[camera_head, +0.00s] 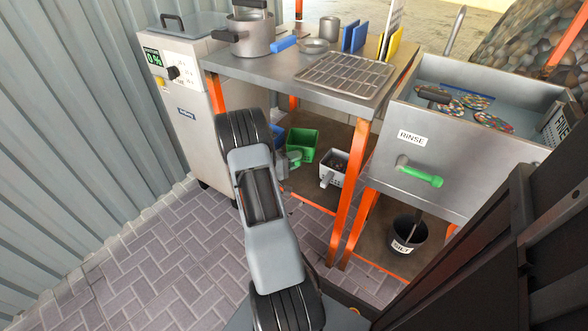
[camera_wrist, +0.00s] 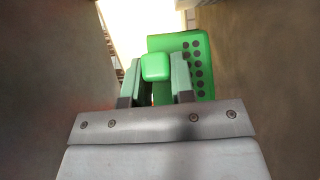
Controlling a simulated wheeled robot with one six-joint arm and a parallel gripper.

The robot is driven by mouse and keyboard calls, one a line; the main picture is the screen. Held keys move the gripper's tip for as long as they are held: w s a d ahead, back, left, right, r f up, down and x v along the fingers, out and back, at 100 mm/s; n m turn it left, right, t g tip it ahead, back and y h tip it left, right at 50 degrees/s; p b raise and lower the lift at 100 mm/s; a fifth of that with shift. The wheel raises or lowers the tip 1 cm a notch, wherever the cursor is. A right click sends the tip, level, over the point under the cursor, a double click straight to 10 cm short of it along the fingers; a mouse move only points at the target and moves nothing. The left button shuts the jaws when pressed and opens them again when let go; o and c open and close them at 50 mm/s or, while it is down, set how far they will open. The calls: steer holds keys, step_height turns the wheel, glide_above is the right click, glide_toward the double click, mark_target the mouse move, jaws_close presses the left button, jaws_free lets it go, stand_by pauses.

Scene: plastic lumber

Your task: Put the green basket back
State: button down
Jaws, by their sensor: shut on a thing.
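The green basket (camera_head: 303,144) stands on the low shelf under the metal table in the head view. In the wrist view the basket (camera_wrist: 202,66) shows a green wall with rows of dark holes, and its green knob-like handle (camera_wrist: 155,66) sits between my two fingers. My gripper (camera_wrist: 156,82) is shut on that handle. In the head view my gripper (camera_head: 291,159) reaches under the table at the basket's left front side, partly hidden by my arm. The basket's underside is hidden, so I cannot tell whether it touches the shelf.
A grey basket (camera_head: 333,168) stands just right of the green one. Orange table legs (camera_head: 352,190) flank the shelf opening. A grey cabinet (camera_head: 190,110) is at left, a rinse sink (camera_head: 455,160) at right, with a black silt bucket (camera_head: 407,236) below it.

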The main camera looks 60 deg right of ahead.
steer(key=shift+w+d+f, duration=0.1)
steer(key=shift+w+f, duration=0.1)
steer(key=shift+f, duration=0.1)
steer(key=shift+w+d+f+b, duration=0.1)
steer(key=shift+w+f+b, duration=0.1)
steer(key=shift+f+b, duration=1.2)
steer(key=shift+f, duration=0.5)
steer(key=c, duration=1)
jaws_free()
steer(key=shift+o, duration=0.2)
